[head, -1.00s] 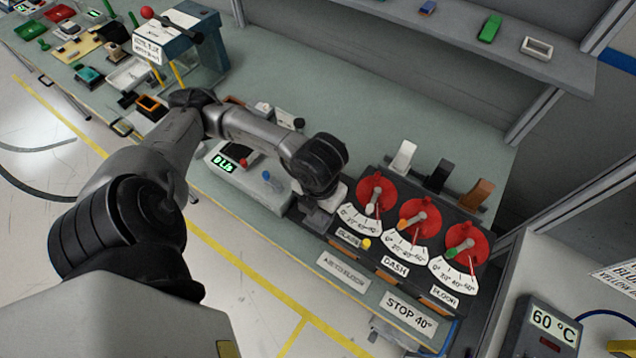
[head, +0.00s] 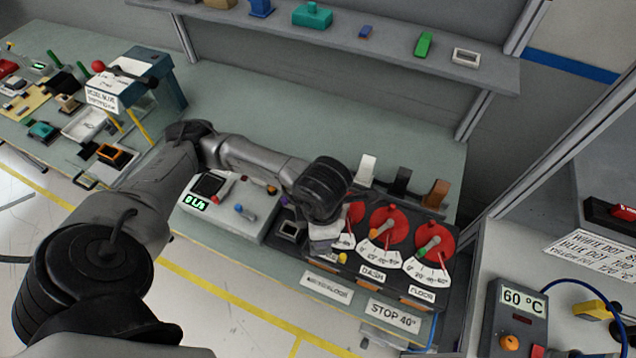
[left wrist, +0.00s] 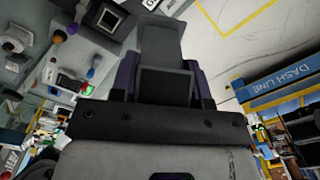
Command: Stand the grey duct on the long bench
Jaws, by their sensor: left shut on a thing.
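My left gripper (head: 325,240) is over the left end of the dial panel, in front of the leftmost red dial. In the left wrist view its purple-edged fingers (left wrist: 162,75) are shut on a dark grey piece that looks like the grey duct (left wrist: 162,42). In the head view the wrist mostly hides the held piece, and its lower end is hard to make out. The long bench (head: 290,130) has a pale green top. My right gripper is not in view.
The dial panel (head: 372,255) has red dials with white, black and brown upright pieces behind it. A dark square fixture (head: 289,231) and a scale-like unit (head: 225,208) stand left of it. The bench behind my arm is clear. A shelf (head: 350,45) runs above.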

